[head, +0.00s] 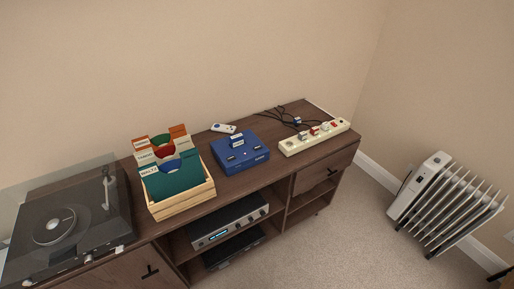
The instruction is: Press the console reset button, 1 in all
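The blue game console (240,157) sits on top of the wooden sideboard (225,187), right of a crate of records. A dark slot or label shows on its raised back part, and small dark buttons or switches show on its top. Which of them is the reset button is too small to tell. A white controller (223,128) lies behind the console. Neither of my grippers is in view.
A wooden record crate (183,207) stands left of the console, and a turntable (62,228) with a clear lid is further left. A cream power strip (314,137) with plugs and dark cables lies to the right. A white radiator (445,203) stands on open carpet.

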